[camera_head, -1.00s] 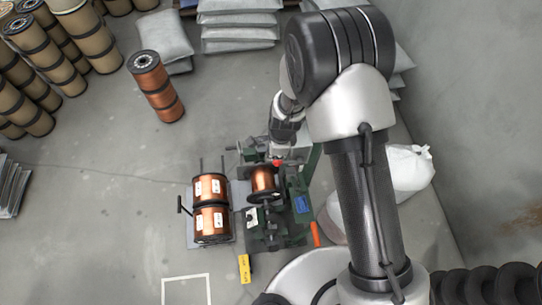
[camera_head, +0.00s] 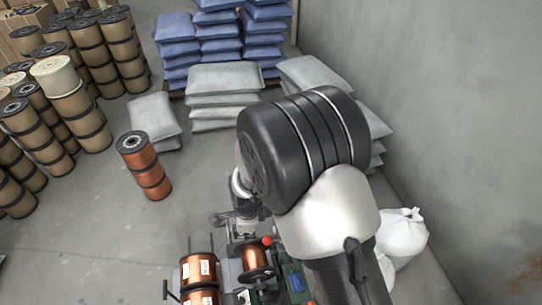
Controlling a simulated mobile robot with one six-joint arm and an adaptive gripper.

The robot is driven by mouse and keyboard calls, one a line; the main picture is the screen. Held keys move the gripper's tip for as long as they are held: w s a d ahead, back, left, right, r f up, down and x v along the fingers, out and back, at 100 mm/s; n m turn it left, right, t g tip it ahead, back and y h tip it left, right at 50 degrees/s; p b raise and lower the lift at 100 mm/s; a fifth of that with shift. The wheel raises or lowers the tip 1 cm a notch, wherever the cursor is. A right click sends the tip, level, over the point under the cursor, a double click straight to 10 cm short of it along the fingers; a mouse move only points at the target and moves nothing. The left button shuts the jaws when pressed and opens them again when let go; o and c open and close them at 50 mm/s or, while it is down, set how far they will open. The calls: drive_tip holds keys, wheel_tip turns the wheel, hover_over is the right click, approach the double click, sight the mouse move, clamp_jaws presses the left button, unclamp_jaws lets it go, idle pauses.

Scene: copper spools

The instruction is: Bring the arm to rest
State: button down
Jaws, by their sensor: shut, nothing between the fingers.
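My arm rises from the lower right of the head view, with its large black joint and pale link in the middle. The wrist shows only in part behind that joint. My gripper (camera_head: 222,217) is small and dark at the wrist's left side, shut and empty. It appears above the far end of the green winding machine (camera_head: 291,277), apart from the spools. A copper spool (camera_head: 255,257) sits in the machine, and labelled copper spools (camera_head: 199,270) stand just left of it, cut off by the bottom edge.
A stack of copper spools (camera_head: 144,165) stands on the floor to the left. Many tan spools (camera_head: 75,110) fill the upper left. Grey sacks (camera_head: 222,90) and blue sacks (camera_head: 195,45) are piled behind. A white bag (camera_head: 402,235) lies right, near the wall (camera_head: 450,110).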

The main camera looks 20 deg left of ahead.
drive_tip(key=w+d+r+n+t+b, duration=0.1)
drive_tip(key=d+r+n+b, duration=0.2)
drive_tip(key=d+r+b, duration=0.5)
drive_tip(key=w+d+r+n+t+b, duration=0.1)
drive_tip(key=d+r+n+b, duration=0.15)
drive_tip(key=d+b, duration=0.6)
drive_tip(key=s+d+f+n+t+b, duration=0.1)
drive_tip(key=s+d+f+n+b, duration=0.1)
drive_tip(key=s+d, duration=0.4)
drive_tip(key=s+d+f+n+t+h+b, duration=0.1)
drive_tip(key=s+d+n+b, duration=0.4)
drive_tip(key=d, duration=0.7)
drive_tip(key=shift+s+f+b, duration=0.4)
drive_tip(key=shift+s+b, duration=0.4)
drive_tip(key=shift+s, duration=0.45)
drive_tip(key=shift+n, duration=0.25)
